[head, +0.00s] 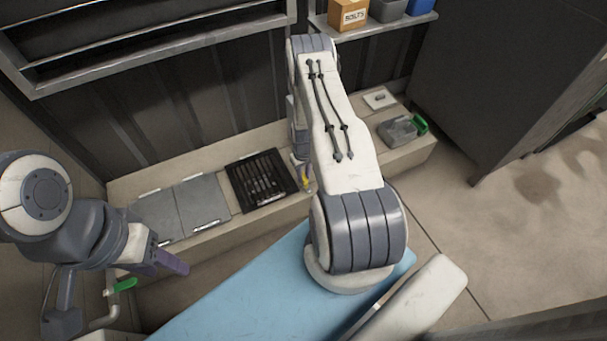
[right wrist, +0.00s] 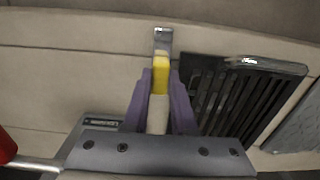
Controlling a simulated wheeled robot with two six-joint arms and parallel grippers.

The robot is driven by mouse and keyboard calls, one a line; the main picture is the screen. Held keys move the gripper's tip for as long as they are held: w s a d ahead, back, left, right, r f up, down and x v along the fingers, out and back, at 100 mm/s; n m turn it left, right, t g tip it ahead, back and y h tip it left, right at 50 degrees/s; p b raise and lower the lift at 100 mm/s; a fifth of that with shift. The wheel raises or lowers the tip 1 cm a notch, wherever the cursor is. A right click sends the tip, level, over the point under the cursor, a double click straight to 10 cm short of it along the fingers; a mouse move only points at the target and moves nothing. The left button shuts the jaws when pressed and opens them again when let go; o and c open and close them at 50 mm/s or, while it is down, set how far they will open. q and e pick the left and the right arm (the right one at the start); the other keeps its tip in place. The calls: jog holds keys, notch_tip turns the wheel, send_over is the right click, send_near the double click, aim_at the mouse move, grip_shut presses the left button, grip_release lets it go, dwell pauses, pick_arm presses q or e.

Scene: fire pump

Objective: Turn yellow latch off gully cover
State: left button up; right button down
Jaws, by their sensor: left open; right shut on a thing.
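The gully cover (head: 262,178) is a dark slotted grate set in the beige ledge. It also shows in the right wrist view (right wrist: 240,95). The yellow latch (right wrist: 158,64) stands beside the cover's edge, near a small metal bracket (right wrist: 162,40). In the head view the latch (head: 306,184) is a small yellow bit at the cover's right. My right gripper (right wrist: 160,100) is shut on the latch, its purple fingers on either side; in the head view my right arm hides most of it. My left gripper (head: 168,262) is open and empty at the left, away from the cover.
Grey plates (head: 180,208) lie left of the cover. A grey part with a green handle (head: 402,128) sits at the ledge's right end. A pipe with a green lever (head: 122,286) is near my left gripper. A red handle (right wrist: 7,146) shows in the right wrist view.

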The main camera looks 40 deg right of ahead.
jog(key=c, duration=0.7)
grip_release()
jog(key=shift+r+p, duration=2.1)
jog(key=shift+r, duration=3.15)
jog(key=shift+w+r, duration=0.1)
